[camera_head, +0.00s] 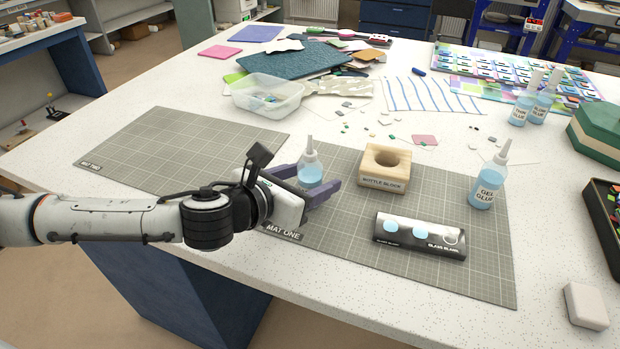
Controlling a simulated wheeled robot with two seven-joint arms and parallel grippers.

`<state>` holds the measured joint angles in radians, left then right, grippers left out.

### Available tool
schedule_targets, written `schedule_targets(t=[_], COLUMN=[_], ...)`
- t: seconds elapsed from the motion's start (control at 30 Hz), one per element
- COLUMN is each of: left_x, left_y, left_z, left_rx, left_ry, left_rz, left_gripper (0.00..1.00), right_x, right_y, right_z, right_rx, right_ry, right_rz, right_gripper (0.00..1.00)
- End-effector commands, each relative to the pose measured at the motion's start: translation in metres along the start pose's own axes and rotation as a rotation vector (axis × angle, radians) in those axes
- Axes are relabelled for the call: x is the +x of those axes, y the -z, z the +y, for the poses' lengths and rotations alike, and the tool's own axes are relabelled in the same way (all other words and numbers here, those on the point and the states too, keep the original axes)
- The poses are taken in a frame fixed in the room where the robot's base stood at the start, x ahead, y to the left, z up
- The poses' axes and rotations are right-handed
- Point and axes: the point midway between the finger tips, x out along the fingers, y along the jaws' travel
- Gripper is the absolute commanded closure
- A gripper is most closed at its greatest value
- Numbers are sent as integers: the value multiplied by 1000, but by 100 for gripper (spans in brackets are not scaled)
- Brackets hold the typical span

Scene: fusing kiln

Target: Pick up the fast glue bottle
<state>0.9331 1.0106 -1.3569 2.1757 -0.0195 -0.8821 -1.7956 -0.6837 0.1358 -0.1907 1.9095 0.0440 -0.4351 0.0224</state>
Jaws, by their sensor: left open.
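A glue bottle (311,164) with pale blue liquid and a white pointed nozzle stands upright on the grey mat, left of the wooden block. Its label is hidden or too small to read; no other bottle in view is legibly marked fast glue. My left gripper (316,181) comes in from the left, low over the mat. Its purple fingers are open, one on the far side and one on the near side of this bottle's lower part. I cannot tell whether they touch it. My right gripper is not in view.
The holed bottle block (384,170) stands right of the bottle. A gel glue bottle (487,185) stands further right, with two more bottles (530,105) behind. A dark glass blank card (419,236) lies in front. A clear tub (267,95) is at the back. The mat's left part is clear.

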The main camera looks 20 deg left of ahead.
Motion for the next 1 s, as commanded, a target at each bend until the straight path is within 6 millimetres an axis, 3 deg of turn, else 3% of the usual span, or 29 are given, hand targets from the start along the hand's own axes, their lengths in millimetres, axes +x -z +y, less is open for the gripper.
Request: schedule_targets(t=[0.13,0.4,0.5,0.77,1.0], left_x=[0,0,-1,-4,-22], left_y=[0,0,-1,-9,-53], left_z=[0,0,0,0,-1], left_rx=[0,0,0,0,1], left_ry=[1,1,1,1,2], left_rz=[0,0,-1,-4,-7], left_gripper=[43,88,100,100,100], right_x=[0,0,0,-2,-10], right_y=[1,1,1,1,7], right_z=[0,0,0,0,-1], right_rx=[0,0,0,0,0], right_ry=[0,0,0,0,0], right_rz=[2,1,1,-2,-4], right_gripper=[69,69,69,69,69])
